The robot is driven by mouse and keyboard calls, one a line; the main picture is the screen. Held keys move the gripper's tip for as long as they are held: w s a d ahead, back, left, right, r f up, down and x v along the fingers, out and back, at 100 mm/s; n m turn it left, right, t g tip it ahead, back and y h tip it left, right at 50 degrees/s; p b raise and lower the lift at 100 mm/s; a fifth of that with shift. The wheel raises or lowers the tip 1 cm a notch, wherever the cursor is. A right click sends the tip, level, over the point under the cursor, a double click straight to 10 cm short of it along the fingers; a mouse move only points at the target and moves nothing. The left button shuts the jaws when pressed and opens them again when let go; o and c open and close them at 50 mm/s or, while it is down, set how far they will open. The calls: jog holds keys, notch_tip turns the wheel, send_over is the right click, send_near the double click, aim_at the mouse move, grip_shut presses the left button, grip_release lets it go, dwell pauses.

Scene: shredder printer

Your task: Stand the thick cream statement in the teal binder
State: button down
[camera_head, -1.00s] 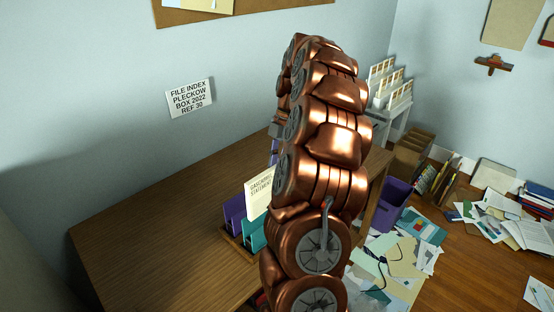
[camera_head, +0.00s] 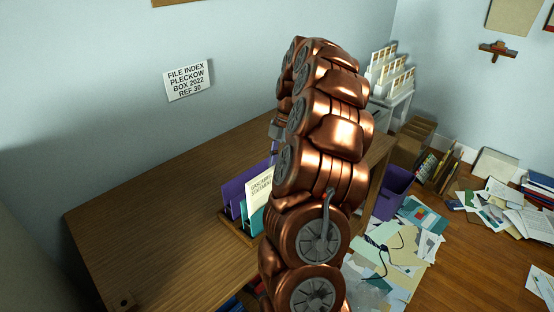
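The cream statement (camera_head: 259,193), a pale upright sheet with printed lettering, stands at the holder on the desk. Its lower part is at the teal binder (camera_head: 256,222), which shows as a narrow strip in front of and below it. I cannot tell whether its bottom edge is inside. A purple binder (camera_head: 233,196) stands behind and left of it. My copper arm covers the right side of the holder. Only a grey part of what may be my gripper (camera_head: 276,129) shows left of the arm; its fingers are hidden.
The wooden desk (camera_head: 150,220) is clear left of the holder. A purple bin (camera_head: 393,190) and scattered papers (camera_head: 400,250) lie on the right. White racks (camera_head: 390,75) stand at the back. A labelled card (camera_head: 187,80) is on the wall.

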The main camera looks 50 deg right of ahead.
jog(key=shift+f+b, duration=1.15)
jog(key=shift+f, duration=1.1)
jog(key=c, duration=1.1)
grip_release()
jog(key=shift+o, duration=0.2)
jog(key=shift+r+p, duration=0.7)
jog(key=shift+r, duration=3.35)
